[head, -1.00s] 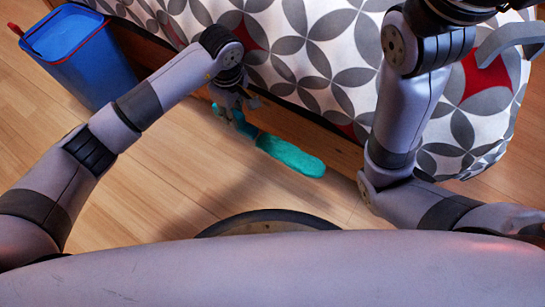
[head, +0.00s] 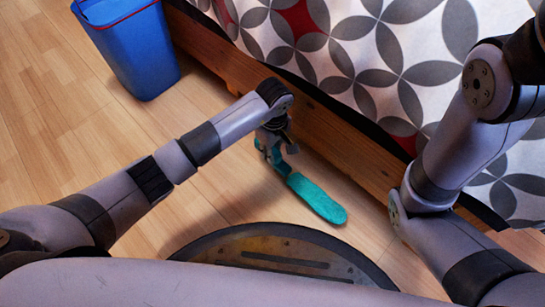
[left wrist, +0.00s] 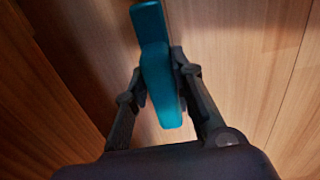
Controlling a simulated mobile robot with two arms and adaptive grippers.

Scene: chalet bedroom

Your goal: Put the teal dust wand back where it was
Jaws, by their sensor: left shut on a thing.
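The teal dust wand (head: 317,198) has a long, fuzzy, rounded head that points to the lower right in the head view, low over the wooden floor beside the bed. My left gripper (head: 276,148) is shut on its handle end. In the left wrist view the teal handle (left wrist: 155,40) stands between the two fingers of my left gripper (left wrist: 159,78). The fingers hide part of the handle. I cannot tell whether the wand touches the floor. My right arm shows at the right, but its gripper is out of the picture.
A blue bin (head: 130,50) with a red rim stands on the floor at upper left. The bed with a patterned cover (head: 370,60) and wooden side rail (head: 335,145) runs along the far side, close to my left gripper. The wooden floor (head: 60,120) at left is clear.

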